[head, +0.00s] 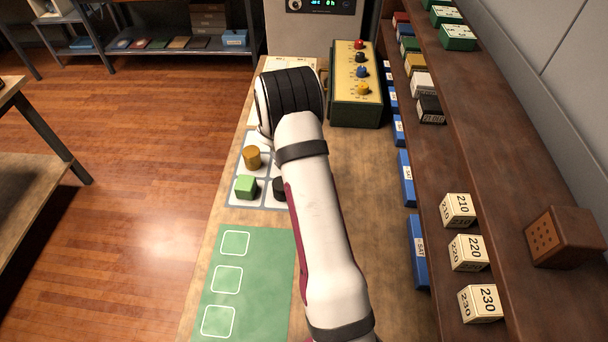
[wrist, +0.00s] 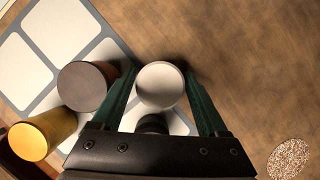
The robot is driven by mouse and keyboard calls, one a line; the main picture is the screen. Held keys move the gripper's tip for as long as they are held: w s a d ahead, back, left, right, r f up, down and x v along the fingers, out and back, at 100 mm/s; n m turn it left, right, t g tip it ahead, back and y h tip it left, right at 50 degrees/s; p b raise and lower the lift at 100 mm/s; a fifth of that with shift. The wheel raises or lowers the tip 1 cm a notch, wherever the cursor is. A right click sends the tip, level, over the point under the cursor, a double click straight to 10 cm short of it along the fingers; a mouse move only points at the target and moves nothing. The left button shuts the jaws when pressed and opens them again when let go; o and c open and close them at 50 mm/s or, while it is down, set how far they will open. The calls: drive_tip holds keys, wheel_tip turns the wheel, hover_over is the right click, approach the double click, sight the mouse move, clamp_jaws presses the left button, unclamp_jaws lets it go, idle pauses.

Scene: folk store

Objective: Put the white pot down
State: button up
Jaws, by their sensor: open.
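The white pot (wrist: 160,84) shows its round pale top in the wrist view, between the two green fingers of my gripper (wrist: 158,92). The fingers stand apart, one on each side of it. I cannot tell whether they touch it or whether its base rests on a surface. A pale grid board (wrist: 55,30) lies below and to the left; the pot overlaps its right edge in the picture. In the head view my arm hides the white pot and my fingers; the grid board (head: 232,200) shows partly left of the arm.
A dark brown pot (wrist: 88,86) stands close to the left finger, with a yellow pot (wrist: 42,134) further left. A speckled disc (wrist: 290,158) lies lower right.

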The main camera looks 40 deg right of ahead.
clamp_jaws()
drive_tip(key=shift+r, duration=0.1)
